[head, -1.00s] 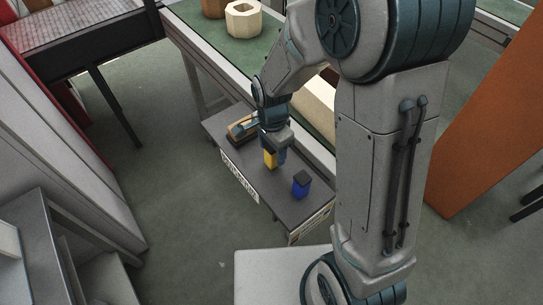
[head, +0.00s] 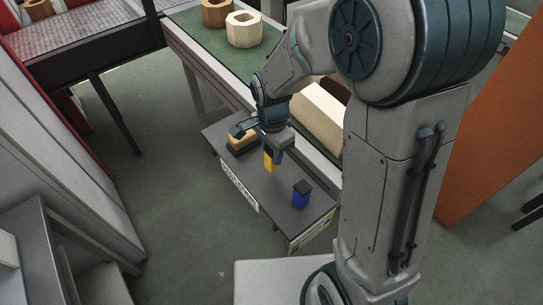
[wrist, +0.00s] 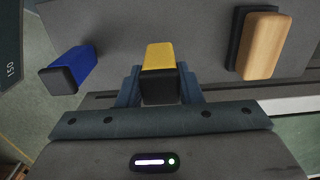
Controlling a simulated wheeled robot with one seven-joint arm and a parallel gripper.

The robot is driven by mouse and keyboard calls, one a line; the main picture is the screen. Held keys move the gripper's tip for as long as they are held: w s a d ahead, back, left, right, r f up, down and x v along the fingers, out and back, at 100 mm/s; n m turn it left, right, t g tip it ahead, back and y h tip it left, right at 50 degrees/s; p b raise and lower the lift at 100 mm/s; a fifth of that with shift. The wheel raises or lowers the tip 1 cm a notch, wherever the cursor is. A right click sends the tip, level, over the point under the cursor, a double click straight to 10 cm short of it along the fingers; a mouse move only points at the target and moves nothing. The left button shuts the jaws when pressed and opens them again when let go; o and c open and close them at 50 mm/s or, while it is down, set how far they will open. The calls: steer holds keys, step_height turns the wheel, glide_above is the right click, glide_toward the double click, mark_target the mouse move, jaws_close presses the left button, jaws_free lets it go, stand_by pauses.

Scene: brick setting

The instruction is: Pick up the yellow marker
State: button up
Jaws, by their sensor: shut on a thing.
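The yellow marker (wrist: 160,54), a short block with a black end, sits between the two fingers of my gripper (wrist: 160,88) in the wrist view. My gripper is shut on it. In the head view the yellow marker (head: 269,161) points down below my gripper (head: 272,150), over the dark grey table top (head: 262,189). I cannot tell for sure whether its lower end touches the table. My fingers cover part of its sides.
A blue marker with a black cap (head: 301,194) stands nearby on the same table. A wood-and-black eraser-like block (head: 242,141) lies at the table's far left. A green-topped bench (head: 200,44) with wooden pieces runs close behind.

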steer(key=w+d+r, duration=0.2)
steer(key=d, duration=0.1)
steer(key=w+d+r, duration=0.2)
steer(key=d+r, duration=0.1)
steer(key=w+d+r, duration=0.2)
steer(key=d+r, duration=0.1)
steer(key=shift+w+d+r+b, duration=0.15)
steer(key=shift+d+r+b, duration=0.05)
steer(key=shift+d+b, duration=0.2)
steer(key=o, duration=0.3)
steer(key=shift+c, duration=0.5)
